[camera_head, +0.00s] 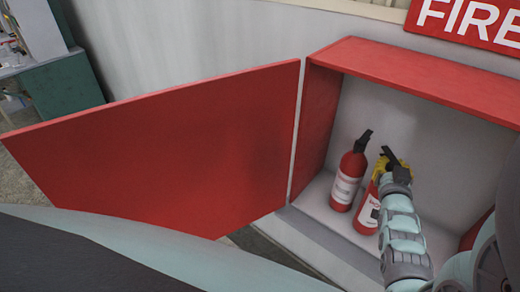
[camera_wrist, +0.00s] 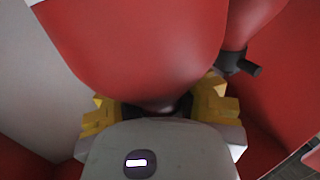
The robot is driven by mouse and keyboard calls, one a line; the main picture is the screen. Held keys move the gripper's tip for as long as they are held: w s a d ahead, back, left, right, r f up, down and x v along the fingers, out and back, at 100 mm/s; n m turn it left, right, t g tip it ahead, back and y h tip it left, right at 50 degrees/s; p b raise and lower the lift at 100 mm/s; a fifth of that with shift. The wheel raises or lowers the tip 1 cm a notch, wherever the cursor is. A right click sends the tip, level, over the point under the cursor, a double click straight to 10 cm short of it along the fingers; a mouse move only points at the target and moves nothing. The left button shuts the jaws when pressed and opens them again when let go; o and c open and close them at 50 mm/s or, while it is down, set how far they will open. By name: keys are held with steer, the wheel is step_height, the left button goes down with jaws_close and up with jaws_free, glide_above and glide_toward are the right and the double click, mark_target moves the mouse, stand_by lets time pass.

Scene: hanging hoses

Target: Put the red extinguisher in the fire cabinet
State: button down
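The red fire cabinet (camera_head: 312,130) stands open at the right of the head view, with its door (camera_head: 180,150) swung out to the left. A red extinguisher (camera_head: 368,207) with a white label is inside, low near the cabinet floor and slightly tilted. My gripper (camera_head: 388,165) reaches in from the front right, its yellow fingers around the extinguisher's top. In the wrist view the fingers sit either side of the neck, below the large red body (camera_wrist: 140,45). The contact is partly hidden by the gripper. I cannot tell whether the extinguisher's base touches the floor.
A second red extinguisher (camera_head: 348,180) with a black handle stands close on the left inside the cabinet. It also shows in the wrist view (camera_wrist: 252,22). A FIRE sign (camera_head: 470,22) hangs above. A green cabinet (camera_head: 65,85) is at the far left.

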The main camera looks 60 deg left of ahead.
steer(key=shift+a, duration=0.15)
steer(key=c, duration=1.7)
jaws_free()
steer(key=shift+f, duration=0.15)
steer(key=o, duration=0.6)
steer(key=shift+o, duration=0.2)
